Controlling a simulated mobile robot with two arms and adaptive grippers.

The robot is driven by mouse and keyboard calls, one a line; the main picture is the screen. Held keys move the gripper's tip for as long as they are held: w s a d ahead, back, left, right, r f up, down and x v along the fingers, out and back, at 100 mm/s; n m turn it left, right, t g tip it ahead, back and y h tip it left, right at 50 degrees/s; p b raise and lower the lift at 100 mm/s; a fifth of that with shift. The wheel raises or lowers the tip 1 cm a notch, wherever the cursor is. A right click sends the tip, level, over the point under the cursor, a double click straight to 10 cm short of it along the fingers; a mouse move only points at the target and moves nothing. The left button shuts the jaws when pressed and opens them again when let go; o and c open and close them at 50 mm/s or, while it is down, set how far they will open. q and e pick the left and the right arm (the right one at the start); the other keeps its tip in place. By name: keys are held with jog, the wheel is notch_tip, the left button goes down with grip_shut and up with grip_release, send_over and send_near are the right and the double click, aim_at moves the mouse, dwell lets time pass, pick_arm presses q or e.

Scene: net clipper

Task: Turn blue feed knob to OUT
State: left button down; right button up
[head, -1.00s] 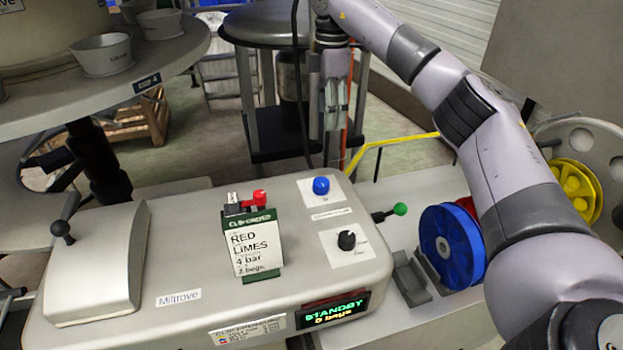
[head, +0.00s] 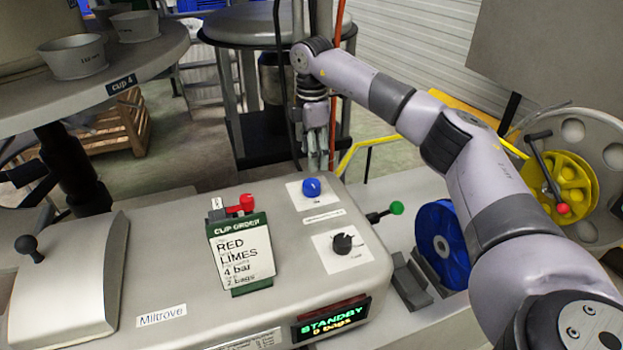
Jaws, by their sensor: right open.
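The blue feed knob (head: 311,188) is a small round knob on a white label plate, on the top of the grey machine near its back edge. The writing on its label is too small to read. My right gripper (head: 318,158) points down just behind the knob in the picture, with its fingertips a little above it in the frame. It is open with nothing between its fingers, and appears apart from the knob. My left gripper is not in view.
A black knob (head: 342,243) sits in front of the blue one. A sign card (head: 240,252) and red lever (head: 246,202) stand to the left. A green-tipped lever (head: 396,208) and blue reel (head: 441,245) are at the right. The display (head: 332,319) reads STANDBY.

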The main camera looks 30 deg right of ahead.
aim_at(311, 183)
notch_tip(311, 183, down, 9)
jog(key=shift+r+p, duration=0.1)
jog(key=shift+p, duration=0.5)
jog(key=shift+c, duration=0.5)
jog(key=c, duration=1.1)
